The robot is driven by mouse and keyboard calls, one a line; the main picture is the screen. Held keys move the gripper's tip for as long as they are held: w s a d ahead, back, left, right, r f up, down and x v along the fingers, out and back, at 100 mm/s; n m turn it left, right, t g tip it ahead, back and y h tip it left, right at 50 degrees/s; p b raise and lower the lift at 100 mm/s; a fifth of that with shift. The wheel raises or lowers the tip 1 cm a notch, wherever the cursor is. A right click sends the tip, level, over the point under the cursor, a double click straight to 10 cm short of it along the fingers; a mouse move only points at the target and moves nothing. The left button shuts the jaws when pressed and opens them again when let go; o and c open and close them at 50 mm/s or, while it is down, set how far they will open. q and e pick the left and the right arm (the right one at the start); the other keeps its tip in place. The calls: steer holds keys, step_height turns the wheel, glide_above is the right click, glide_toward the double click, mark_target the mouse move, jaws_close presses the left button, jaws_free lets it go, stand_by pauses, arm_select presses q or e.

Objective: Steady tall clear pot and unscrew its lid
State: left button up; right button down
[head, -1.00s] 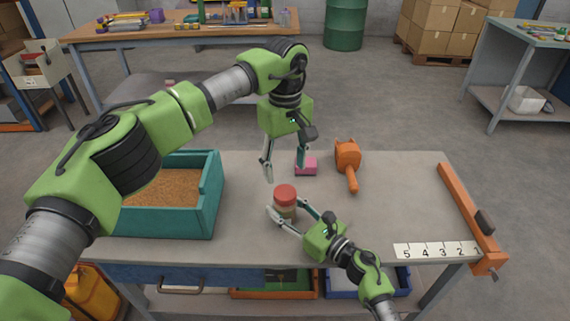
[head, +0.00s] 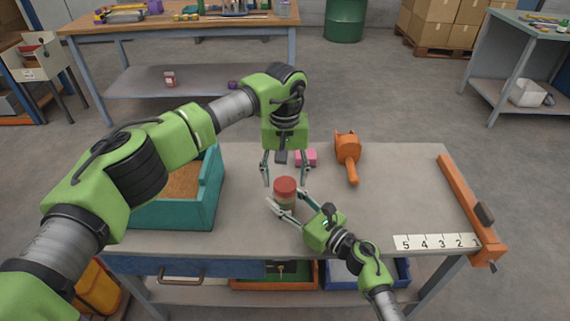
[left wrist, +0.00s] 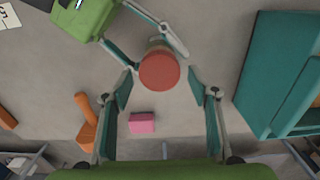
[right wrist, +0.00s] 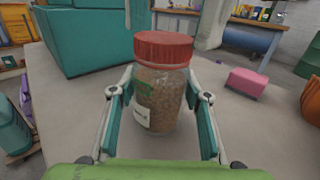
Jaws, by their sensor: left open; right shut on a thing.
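The tall clear pot (right wrist: 160,98) stands upright on the table, full of brown grains, with a pale label on its side. Its red lid (head: 285,185) is on top; the lid also shows in the left wrist view (left wrist: 159,71). My right gripper (head: 284,211) is shut on the pot's body, one finger on each side, below the lid. My left gripper (head: 285,184) points down above and just behind the pot, open, its fingers spread wide. In the left wrist view the lid lies between and beyond the fingertips, apart from both.
A teal bin (head: 208,190) of grain stands left of the pot. A pink block (head: 306,157) and an orange tool (head: 347,153) lie behind and to the right. An orange bar (head: 466,205) and a number strip (head: 436,243) are at the right edge.

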arm_select(q)
steer(key=shift+f, duration=0.7)
steer(key=c, duration=1.1)
